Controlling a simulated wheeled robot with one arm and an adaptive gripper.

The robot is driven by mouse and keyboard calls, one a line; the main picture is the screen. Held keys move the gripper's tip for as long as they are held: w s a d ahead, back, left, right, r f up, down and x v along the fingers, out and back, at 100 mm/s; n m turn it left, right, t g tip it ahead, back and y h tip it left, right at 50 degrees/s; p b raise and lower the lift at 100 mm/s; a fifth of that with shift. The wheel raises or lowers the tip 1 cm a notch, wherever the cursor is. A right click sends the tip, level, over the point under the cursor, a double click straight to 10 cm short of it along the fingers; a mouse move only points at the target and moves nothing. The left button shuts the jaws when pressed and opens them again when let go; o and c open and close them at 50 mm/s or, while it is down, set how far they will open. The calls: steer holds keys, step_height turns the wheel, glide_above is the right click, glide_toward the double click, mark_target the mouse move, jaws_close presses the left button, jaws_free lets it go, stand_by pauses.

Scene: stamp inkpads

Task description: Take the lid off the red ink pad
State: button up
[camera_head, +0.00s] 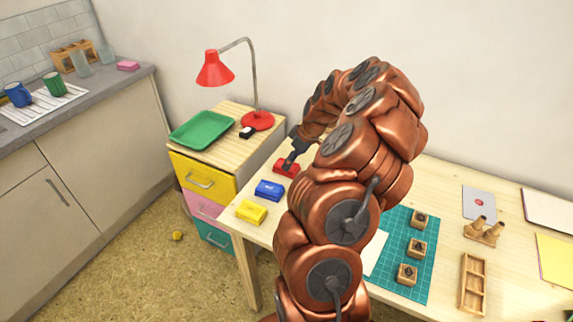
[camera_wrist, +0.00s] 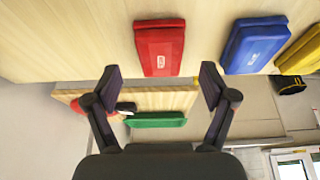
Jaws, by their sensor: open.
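The red ink pad (camera_head: 284,171) lies on the wooden table near its far left edge, at the end of a row with a blue ink pad (camera_head: 269,189) and a yellow ink pad (camera_head: 251,211). Its lid, with a small pale label, appears to be on. In the wrist view the red ink pad (camera_wrist: 160,50) sits beyond the gap between my fingers. My gripper (camera_head: 290,163) is open and empty, close above the red pad. In the wrist view my gripper (camera_wrist: 160,78) has its fingers apart, not touching the pad.
The blue pad (camera_wrist: 254,46) stands close to the right of the red one in the wrist view. A drawer unit (camera_head: 205,183) with a green tray (camera_head: 201,130) and red lamp (camera_head: 215,70) stands left of the table. A teal mat (camera_head: 398,250) with stamps lies at right.

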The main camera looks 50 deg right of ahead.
steer(key=shift+x, duration=1.35)
steer(key=c, duration=0.9)
